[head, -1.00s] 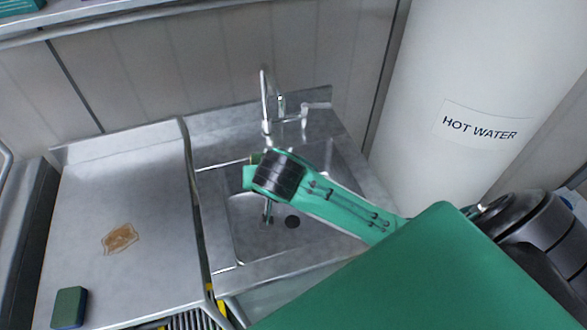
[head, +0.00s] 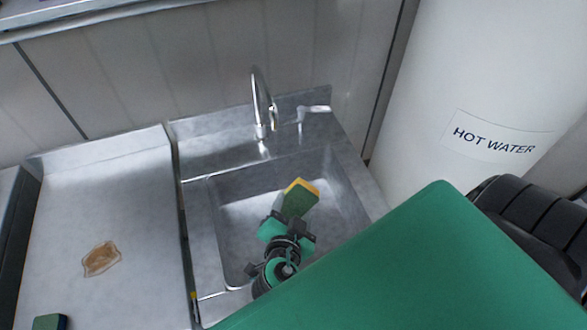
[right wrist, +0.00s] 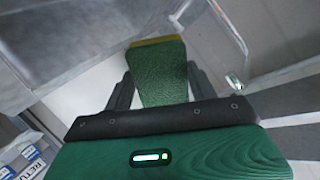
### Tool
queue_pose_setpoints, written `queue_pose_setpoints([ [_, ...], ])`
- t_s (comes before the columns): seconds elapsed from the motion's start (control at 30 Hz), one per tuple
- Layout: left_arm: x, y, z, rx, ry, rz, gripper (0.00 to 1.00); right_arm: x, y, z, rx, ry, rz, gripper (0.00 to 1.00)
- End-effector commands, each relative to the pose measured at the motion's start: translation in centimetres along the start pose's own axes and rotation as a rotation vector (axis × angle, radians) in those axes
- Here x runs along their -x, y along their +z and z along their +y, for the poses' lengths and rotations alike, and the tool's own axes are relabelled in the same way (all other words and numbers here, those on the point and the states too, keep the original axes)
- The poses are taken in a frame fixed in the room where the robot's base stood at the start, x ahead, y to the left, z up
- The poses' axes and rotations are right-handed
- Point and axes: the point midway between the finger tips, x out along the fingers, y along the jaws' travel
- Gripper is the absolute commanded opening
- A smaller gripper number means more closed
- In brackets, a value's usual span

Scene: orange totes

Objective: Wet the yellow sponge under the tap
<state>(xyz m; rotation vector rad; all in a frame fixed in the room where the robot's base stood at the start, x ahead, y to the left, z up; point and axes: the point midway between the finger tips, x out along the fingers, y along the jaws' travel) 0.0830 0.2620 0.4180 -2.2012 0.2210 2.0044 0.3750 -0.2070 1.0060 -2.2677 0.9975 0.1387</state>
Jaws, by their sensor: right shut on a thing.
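The sponge (head: 299,198), yellow on one face and green on the other, is held over the sink basin (head: 236,207). My right gripper (head: 289,222) is shut on its near end; the far end sticks out toward the back of the sink. In the right wrist view the sponge (right wrist: 160,75) sits between the two dark fingers (right wrist: 158,92), green side showing with a yellow strip at its far edge. The curved metal tap (head: 262,105) stands at the back of the sink, beyond the sponge. No water stream is visible. My left gripper does not show.
A lever handle (head: 314,109) sits right of the tap. On the metal counter (head: 120,200) left of the sink lie a brown stain (head: 101,259) and another dark green sponge (head: 50,322). A white tank labelled HOT WATER (head: 470,80) stands at the right.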

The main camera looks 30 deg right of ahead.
Motion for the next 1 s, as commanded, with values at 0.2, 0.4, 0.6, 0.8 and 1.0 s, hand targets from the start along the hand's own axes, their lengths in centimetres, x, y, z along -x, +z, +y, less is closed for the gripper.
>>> queue_pose_setpoints([
  [0.2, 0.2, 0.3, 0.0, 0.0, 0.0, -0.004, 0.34, -1.4, 0.1, -0.6, 0.0, -0.001, 0.004, 0.39],
  [0.4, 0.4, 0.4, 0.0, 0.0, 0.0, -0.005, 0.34, -3.2, 0.3, -1.4, 0.001, -0.001, 0.002, 0.39],
  [0.6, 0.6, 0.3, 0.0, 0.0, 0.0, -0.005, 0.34, -5.1, 0.5, -2.1, 0.002, -0.001, 0.004, 0.39],
  [0.8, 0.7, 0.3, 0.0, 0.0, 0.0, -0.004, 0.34, -7.0, 0.7, -2.8, 0.001, 0.0, 0.003, 0.39],
  [1.0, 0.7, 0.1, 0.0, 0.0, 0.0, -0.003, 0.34, -8.8, 0.9, -3.6, 0.002, 0.0, 0.003, 0.39],
])
